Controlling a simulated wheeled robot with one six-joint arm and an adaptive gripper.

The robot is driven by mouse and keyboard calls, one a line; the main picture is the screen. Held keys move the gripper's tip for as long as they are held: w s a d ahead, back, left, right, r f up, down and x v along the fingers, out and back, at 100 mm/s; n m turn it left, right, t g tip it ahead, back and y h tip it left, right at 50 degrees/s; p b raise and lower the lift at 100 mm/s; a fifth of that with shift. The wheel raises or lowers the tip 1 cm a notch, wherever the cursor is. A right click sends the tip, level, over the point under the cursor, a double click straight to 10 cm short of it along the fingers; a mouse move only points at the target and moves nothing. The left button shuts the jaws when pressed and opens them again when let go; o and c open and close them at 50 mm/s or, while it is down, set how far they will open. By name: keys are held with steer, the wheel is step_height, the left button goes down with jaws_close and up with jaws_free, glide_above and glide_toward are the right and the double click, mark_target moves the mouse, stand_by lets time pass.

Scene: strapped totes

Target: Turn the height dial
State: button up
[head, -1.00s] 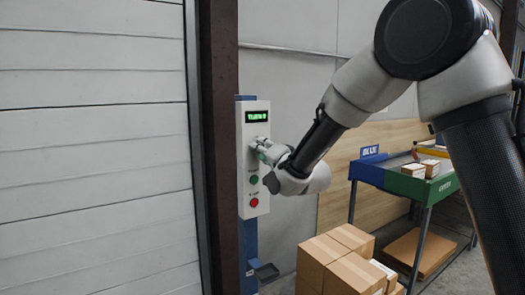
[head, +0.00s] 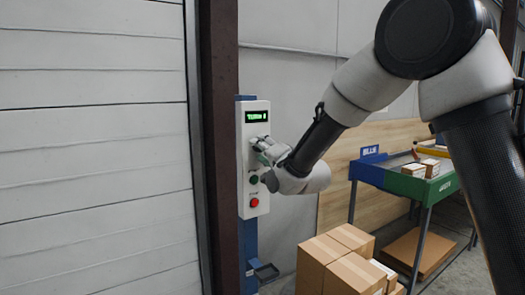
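A white control panel (head: 253,199) is fixed on a blue post (head: 250,240) beside a dark brown column. It has a lit green display (head: 256,116) at the top, a green button (head: 254,180) lower down and a red button (head: 254,202) below that. My gripper (head: 258,145) is at the panel's face between the display and the green button. The height dial is not clearly visible there; the gripper covers that spot. The fingers are too small and overlapped to show whether they are shut on it.
Stacked cardboard boxes (head: 336,262) stand on the floor below my arm. A table with blue and green bins (head: 428,187) and small boxes is at the right. A white panelled door (head: 95,150) fills the left.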

steer(key=v, duration=1.2)
